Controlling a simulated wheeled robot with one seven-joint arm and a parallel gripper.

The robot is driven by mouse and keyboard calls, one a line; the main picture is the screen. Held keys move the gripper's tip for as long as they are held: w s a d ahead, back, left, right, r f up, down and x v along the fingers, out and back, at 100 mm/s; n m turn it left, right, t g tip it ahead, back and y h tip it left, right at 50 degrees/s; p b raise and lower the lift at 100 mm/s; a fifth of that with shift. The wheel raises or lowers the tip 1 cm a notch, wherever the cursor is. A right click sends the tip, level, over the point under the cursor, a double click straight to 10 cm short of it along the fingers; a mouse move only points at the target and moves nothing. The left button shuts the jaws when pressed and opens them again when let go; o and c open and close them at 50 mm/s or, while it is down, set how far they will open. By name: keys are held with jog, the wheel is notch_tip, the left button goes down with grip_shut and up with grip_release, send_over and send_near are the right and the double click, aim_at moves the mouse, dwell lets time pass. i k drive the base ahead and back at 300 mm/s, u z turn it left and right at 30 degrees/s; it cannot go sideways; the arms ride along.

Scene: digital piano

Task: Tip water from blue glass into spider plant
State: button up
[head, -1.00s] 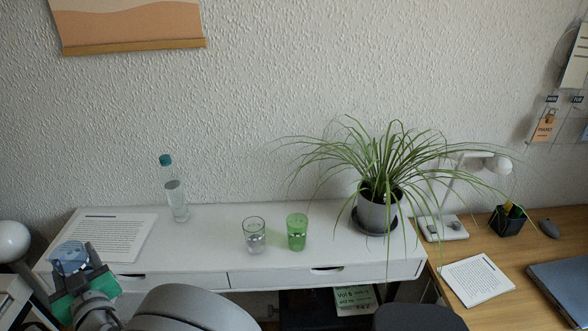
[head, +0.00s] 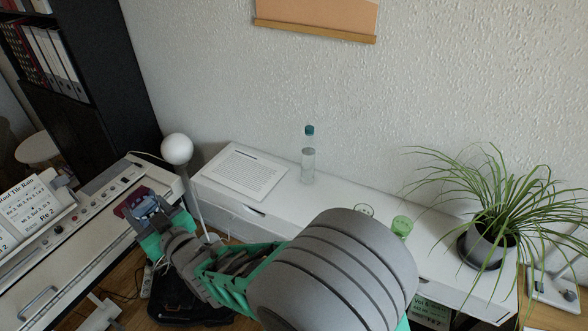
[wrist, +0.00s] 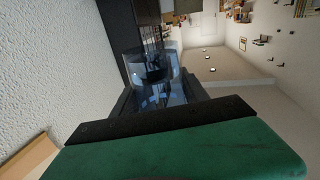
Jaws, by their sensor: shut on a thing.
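My gripper (head: 148,212) is at the left in the head view, in front of the right end of the piano. It is shut on the blue glass (head: 144,204), which is small and partly hidden by the fingers there. In the wrist view the see-through blue glass (wrist: 150,75) sits between the dark fingers; I cannot make out its water level. The spider plant (head: 508,205), in a grey pot (head: 484,246) on a dark saucer, stands at the right end of the white desk, far from my gripper.
A green glass (head: 402,226) and a clear glass (head: 364,210), mostly hidden behind my arm, stand on the white desk (head: 335,196). A bottle with a teal cap (head: 308,160) and a sheet of text (head: 243,172) are farther left. A round white lamp (head: 177,149) stands beside the piano (head: 95,225).

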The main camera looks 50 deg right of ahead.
aim_at(491, 234)
jog(key=z, duration=0.5)
jog(key=k, duration=1.15)
jog(key=z, duration=0.85)
jog(key=i, duration=1)
jog(key=u, duration=0.3)
